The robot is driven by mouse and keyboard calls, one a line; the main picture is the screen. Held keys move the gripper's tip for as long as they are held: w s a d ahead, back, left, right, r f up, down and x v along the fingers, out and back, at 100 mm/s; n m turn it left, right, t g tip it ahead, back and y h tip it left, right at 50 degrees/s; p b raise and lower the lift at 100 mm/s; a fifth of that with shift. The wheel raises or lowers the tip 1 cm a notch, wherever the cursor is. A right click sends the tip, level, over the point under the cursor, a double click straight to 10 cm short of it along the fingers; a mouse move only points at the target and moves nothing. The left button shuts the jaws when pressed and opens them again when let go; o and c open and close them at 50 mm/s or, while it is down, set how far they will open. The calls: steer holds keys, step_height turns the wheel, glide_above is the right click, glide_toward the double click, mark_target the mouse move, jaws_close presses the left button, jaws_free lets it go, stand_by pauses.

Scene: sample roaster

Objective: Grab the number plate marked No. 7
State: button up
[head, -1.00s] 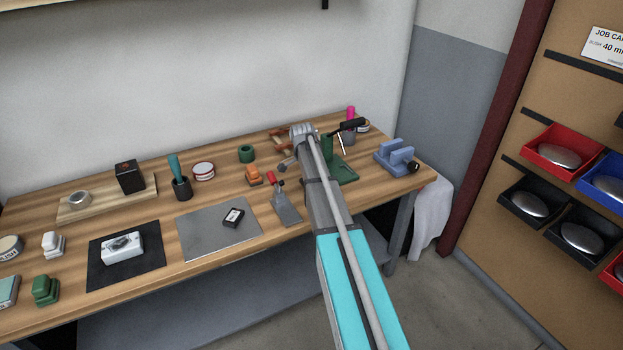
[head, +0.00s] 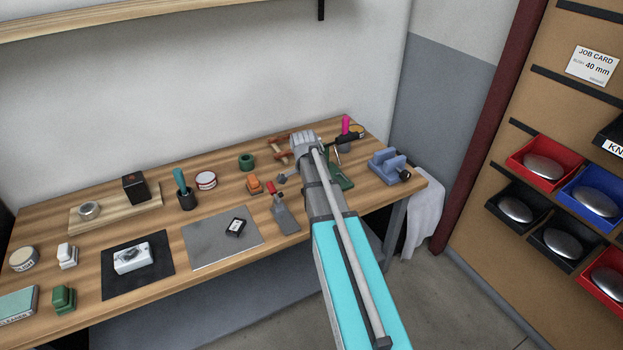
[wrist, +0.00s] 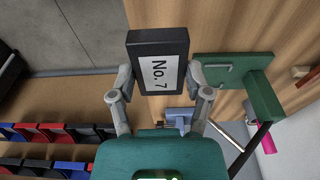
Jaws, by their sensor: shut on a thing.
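The number plate (wrist: 158,74) is a black block with a white label reading "No. 7", seen in the wrist view. My gripper (wrist: 160,82) is shut on it, with one finger against each side. The plate is in the air, with the wooden bench and grey floor seen beyond it. In the head view my arm hides the gripper's fingers and the plate.
A green stand (wrist: 238,72) is close beside the plate in the wrist view. A blue vise-like block (head: 388,165) is at the bench's right end. Red, blue and black bins hang at right.

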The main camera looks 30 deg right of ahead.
steer(key=shift+s+a+r+p, duration=0.2)
steer(key=shift+s+r, duration=0.1)
steer(key=shift+s, duration=0.35)
steer(key=shift+s+a+r+p, duration=0.2)
steer(key=shift+s+r, duration=0.1)
steer(key=shift+s, duration=0.3)
steer(key=shift+r, duration=0.1)
